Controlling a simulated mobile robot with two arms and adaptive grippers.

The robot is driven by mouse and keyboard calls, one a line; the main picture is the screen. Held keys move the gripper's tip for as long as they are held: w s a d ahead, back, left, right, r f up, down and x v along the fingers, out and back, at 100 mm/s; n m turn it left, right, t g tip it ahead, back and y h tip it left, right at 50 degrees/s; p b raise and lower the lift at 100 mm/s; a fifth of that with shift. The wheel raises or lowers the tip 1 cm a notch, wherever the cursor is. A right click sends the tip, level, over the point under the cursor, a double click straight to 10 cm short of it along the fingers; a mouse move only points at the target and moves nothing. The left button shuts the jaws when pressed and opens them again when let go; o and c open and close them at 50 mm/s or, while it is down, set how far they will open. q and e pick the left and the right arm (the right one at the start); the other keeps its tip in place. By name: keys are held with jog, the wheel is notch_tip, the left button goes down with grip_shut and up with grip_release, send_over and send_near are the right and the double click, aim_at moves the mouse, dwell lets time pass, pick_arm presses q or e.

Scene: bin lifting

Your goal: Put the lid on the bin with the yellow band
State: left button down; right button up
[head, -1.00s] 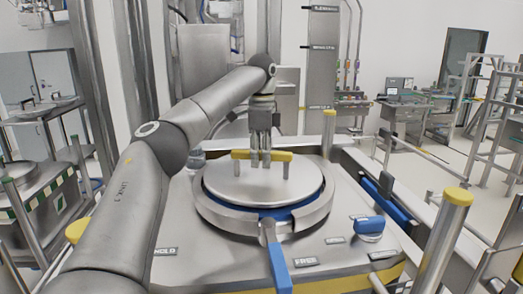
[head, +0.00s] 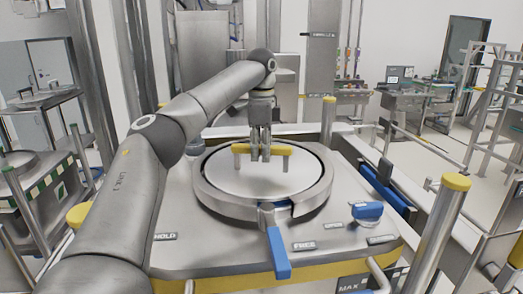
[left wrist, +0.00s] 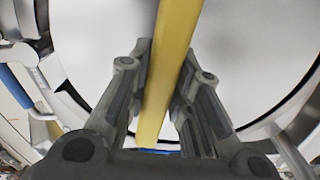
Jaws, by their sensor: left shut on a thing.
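The lid (head: 235,180) is a round grey metal disc with a yellow bar handle (head: 276,149) on two posts. It lies inside the raised metal ring (head: 215,206) on top of the bin (head: 200,240) and looks level. A thin dark gap shows around its edge; I cannot tell if it is fully seated. The bin's yellow band (head: 235,285) runs along its front edge. My left gripper (head: 261,158) is shut on the handle, which also shows between its fingers in the left wrist view (left wrist: 180,25). My right gripper is not in view.
A blue lever (head: 278,254) sticks out from the ring's front, between HOLD and FREE labels. A blue knob (head: 367,210) sits to its right. Yellow-capped posts (head: 455,182) stand around the bin. Another bin with a striped band (head: 45,190) stands at the left.

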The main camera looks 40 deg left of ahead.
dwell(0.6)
pick_arm(q)
jog(key=c, duration=1.2)
grip_release()
jog(key=shift+c, duration=0.2)
jog(key=shift+s+f, duration=0.1)
jog(key=shift+f, duration=0.15)
jog(key=shift+r, duration=3.95)
